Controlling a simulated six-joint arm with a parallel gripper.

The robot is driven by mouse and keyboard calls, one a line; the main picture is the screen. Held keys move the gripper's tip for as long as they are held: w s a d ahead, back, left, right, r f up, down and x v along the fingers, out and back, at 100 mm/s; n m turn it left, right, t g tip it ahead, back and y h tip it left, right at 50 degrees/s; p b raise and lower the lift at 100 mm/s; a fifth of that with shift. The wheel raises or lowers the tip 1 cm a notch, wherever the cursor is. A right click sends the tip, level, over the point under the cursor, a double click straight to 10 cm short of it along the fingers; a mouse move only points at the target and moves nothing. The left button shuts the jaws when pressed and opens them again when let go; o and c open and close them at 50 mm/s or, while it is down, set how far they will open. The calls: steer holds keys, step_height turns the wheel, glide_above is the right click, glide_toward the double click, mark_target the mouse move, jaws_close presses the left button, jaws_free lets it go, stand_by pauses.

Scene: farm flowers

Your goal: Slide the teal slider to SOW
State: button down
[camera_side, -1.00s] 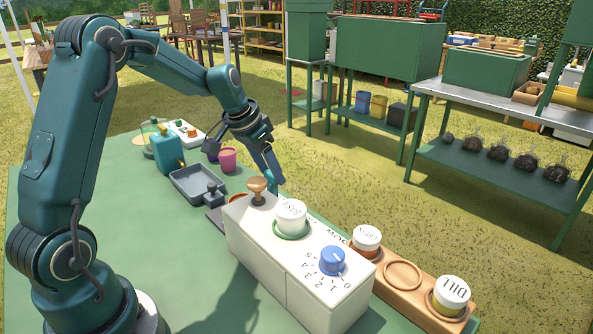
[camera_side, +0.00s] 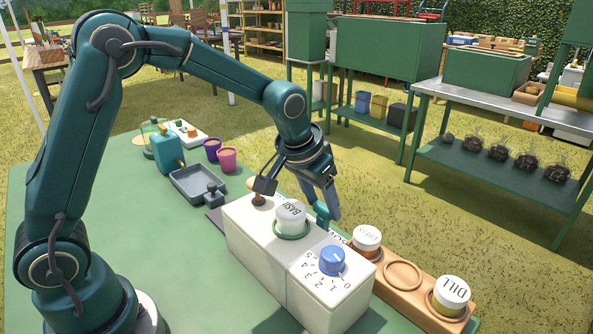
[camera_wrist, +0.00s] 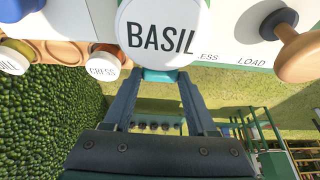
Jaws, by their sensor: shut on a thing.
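The teal slider (camera_side: 322,214) stands at the far edge of the white box (camera_side: 255,240), beyond the white BASIL jar. It also shows in the wrist view (camera_wrist: 160,76), just below the BASIL jar, between my fingers. My gripper (camera_side: 327,212) is shut on the slider and points down from above. Lettering on the box reads LOAD and part of another word in the wrist view. In the side view, a label beside the slider's right is partly hidden, so I cannot tell whether the slider is level with SOW.
The BASIL jar (camera_side: 291,216) stands close beside my gripper on the box. A blue dial (camera_side: 331,260) and a wooden knob (camera_wrist: 299,45) are on the box. A wooden rack (camera_side: 405,298) with CRESS (camera_side: 367,240) and DILL (camera_side: 451,293) jars lies to the right.

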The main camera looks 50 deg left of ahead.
steer(key=shift+w+d, duration=0.1)
steer(key=shift+d, duration=0.2)
steer(key=shift+c, duration=1.6)
jaws_free()
steer(key=shift+o, duration=0.6)
steer(key=shift+a, duration=0.1)
steer(key=shift+v, duration=2.6)
